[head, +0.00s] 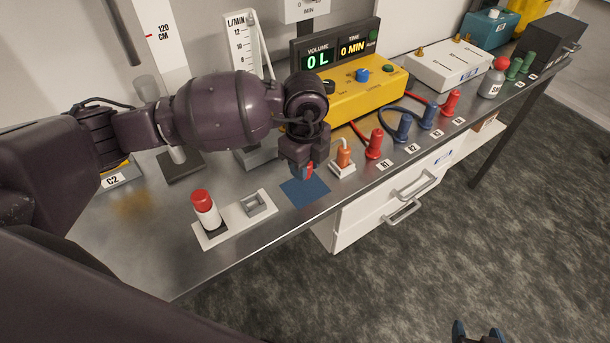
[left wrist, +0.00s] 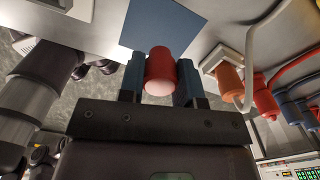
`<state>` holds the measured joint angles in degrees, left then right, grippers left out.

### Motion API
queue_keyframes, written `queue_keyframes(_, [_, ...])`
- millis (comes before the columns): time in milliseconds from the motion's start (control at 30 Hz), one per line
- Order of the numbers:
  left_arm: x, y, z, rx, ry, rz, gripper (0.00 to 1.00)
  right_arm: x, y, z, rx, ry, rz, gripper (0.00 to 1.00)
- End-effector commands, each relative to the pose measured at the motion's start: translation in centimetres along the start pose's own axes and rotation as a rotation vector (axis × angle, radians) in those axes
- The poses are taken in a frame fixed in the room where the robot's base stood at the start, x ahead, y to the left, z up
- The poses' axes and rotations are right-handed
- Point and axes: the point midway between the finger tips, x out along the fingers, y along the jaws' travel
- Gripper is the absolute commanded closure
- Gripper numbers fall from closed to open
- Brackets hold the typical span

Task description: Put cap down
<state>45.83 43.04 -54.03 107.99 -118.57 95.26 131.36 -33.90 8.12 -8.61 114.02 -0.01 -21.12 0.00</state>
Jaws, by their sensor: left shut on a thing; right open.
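My left gripper (head: 306,170) is shut on a red cap (head: 309,173). In the left wrist view the cap (left wrist: 160,72) sits between the two blue fingertips, its rounded end towards the camera. The gripper points down over a blue square mat (head: 305,191) on the metal bench. The mat (left wrist: 165,25) also shows beyond the cap in the left wrist view. I cannot tell whether the cap touches the mat. My right gripper (head: 478,332) is open and empty at the bottom edge of the head view, over the floor.
A white holder (head: 232,234) left of the mat carries a white bottle with a red top (head: 205,212). An orange plug in a white base (head: 343,158) stands close right of the mat. Red and blue connectors (head: 375,143) line the bench edge. A yellow meter (head: 345,98) stands behind.

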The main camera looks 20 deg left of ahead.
Motion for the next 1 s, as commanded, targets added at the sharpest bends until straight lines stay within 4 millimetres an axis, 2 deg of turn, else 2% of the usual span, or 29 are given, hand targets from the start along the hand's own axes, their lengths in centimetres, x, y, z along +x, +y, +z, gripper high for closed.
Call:
queue_keyframes(100, [2.2, 0.1, -0.1, 0.000, 0.001, 0.005, 1.00, 0.1, 0.0, 0.2, 0.000, -0.002, 0.000, 0.33])
queue_keyframes(233, [3.8, 0.1, 0.0, -0.001, 0.001, 0.003, 1.00, 0.0, 0.0, 0.5, 0.000, -0.006, 0.000, 0.33])
queue_keyframes(667, [4.4, 0.0, 0.0, 0.000, 0.000, 0.001, 1.00, -0.4, 0.1, 1.4, 0.001, -0.022, 0.003, 0.33])
queue_keyframes(700, [4.4, 0.0, 0.0, 0.001, 0.000, 0.001, 0.65, -0.4, 0.1, 1.4, 0.001, -0.022, 0.003, 0.33])
queue_keyframes(867, [4.3, 0.0, 0.0, 0.001, 0.000, 0.001, 0.43, -0.3, 0.1, 1.2, 0.000, -0.019, 0.002, 0.33])
queue_keyframes(1000, [4.3, 0.0, 0.0, 0.001, 0.000, 0.001, 0.43, -0.1, 0.1, 0.9, -0.001, -0.012, 0.001, 0.33])
